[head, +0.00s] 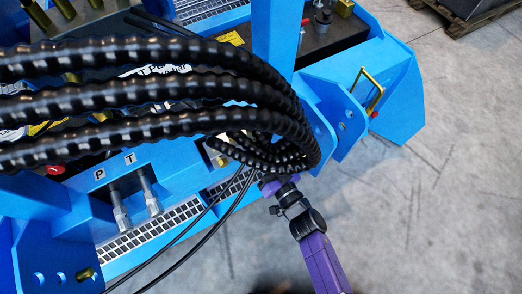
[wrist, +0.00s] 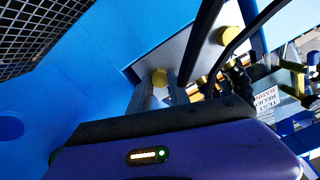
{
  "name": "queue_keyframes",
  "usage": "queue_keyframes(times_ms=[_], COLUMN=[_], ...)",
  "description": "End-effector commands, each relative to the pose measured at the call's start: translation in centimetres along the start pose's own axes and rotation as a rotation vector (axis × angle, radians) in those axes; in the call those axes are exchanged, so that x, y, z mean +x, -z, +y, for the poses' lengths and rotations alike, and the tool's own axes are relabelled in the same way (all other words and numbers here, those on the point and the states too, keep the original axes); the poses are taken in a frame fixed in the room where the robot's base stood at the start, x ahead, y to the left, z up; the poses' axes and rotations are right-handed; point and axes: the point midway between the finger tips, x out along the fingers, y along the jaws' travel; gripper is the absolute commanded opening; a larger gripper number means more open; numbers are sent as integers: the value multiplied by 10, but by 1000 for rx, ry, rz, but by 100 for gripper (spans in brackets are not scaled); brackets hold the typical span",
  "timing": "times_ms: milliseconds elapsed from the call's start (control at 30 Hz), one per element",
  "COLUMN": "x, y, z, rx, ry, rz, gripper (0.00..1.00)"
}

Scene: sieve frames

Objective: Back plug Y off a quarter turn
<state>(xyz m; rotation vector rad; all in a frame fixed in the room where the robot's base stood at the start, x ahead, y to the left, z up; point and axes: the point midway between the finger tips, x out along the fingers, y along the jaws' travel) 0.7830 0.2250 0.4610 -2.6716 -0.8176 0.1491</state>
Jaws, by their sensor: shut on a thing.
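My gripper (head: 273,186) reaches in from the lower right of the head view, and its tip goes in under the bundle of black hoses. I cannot make out a Y mark in either view, so I cannot tell which part is plug Y. Yellow hexagonal caps show beyond the housing, one near the middle (wrist: 160,78) and one higher right (wrist: 228,38).
Thick black ribbed hoses (head: 150,92) cross above my gripper. Two thin black cables (head: 212,222) run down beside it. Metal fittings (head: 120,216) stand under P and T marks on the blue frame (head: 170,165). Bare concrete floor (head: 440,210) lies open to the right.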

Motion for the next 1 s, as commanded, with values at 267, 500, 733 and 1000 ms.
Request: queue_keyframes(times_ms=[267, 500, 733, 1000], x=[0, 0, 0, 0], y=[0, 0, -1, -1], z=[0, 0, 0, 0], rx=[-248, -477, -695, -952], ry=[-1, -1, -1, -1], rz=[0, 0, 1, 1], gripper=[0, 0, 0, 0])
